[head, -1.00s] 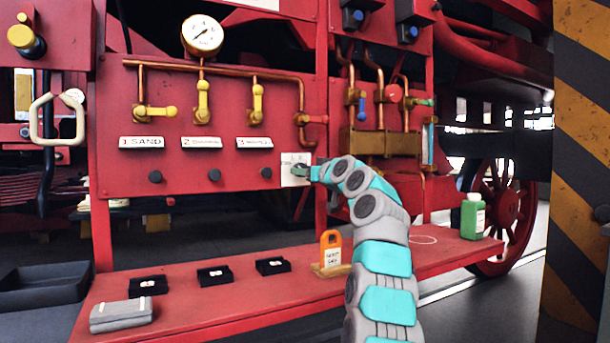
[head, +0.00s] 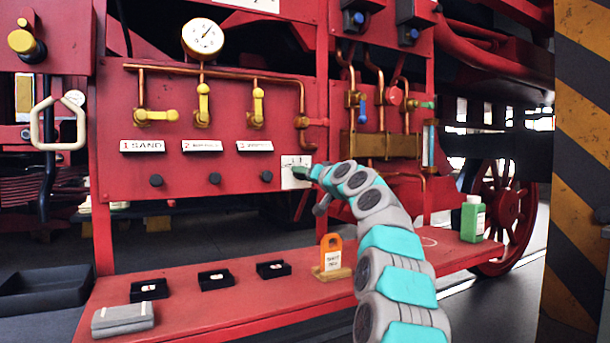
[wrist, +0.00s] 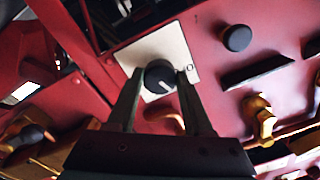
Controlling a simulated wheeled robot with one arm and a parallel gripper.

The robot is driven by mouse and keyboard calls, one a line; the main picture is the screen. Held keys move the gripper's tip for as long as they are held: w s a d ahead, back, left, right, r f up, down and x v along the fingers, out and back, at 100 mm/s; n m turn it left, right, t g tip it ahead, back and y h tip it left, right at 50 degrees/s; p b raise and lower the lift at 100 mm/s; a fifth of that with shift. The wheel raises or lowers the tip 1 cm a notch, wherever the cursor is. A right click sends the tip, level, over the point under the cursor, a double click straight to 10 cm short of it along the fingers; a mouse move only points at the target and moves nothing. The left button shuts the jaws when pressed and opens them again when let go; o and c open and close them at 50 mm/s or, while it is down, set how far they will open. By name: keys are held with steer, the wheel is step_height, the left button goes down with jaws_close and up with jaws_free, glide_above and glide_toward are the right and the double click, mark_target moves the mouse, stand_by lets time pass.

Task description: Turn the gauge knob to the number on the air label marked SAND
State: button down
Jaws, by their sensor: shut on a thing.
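The gauge knob (wrist: 158,74) is black and round with a white pointer line, on a white dial plate (wrist: 180,45). My gripper (wrist: 161,79) is shut on it, one finger on each side. In the head view my gripper (head: 303,173) covers the knob, and the plate (head: 290,162) shows around it. The round white pressure gauge (head: 203,36) sits above the pipes. The label marked 1 SAND (head: 142,146) is at the left of the red panel. Labels 2 (head: 202,146) and 3 (head: 254,146) are beside it, their words blurred. I cannot read the dial numbers.
Yellow valves (head: 156,115) hang from the copper pipe, and black knobs (head: 156,180) sit below the labels. The red bench (head: 190,311) holds small black trays (head: 149,288), a grey box (head: 122,318), an orange tag stand (head: 331,256) and a green bottle (head: 472,217).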

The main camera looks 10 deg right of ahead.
stand_by(0.3)
steer(key=shift+c, duration=1.5)
jaws_free()
steer(key=b+v, duration=0.2)
steer(key=v, duration=0.5)
steer(key=shift+s+b, duration=0.35)
steer(key=shift+d, duration=0.1)
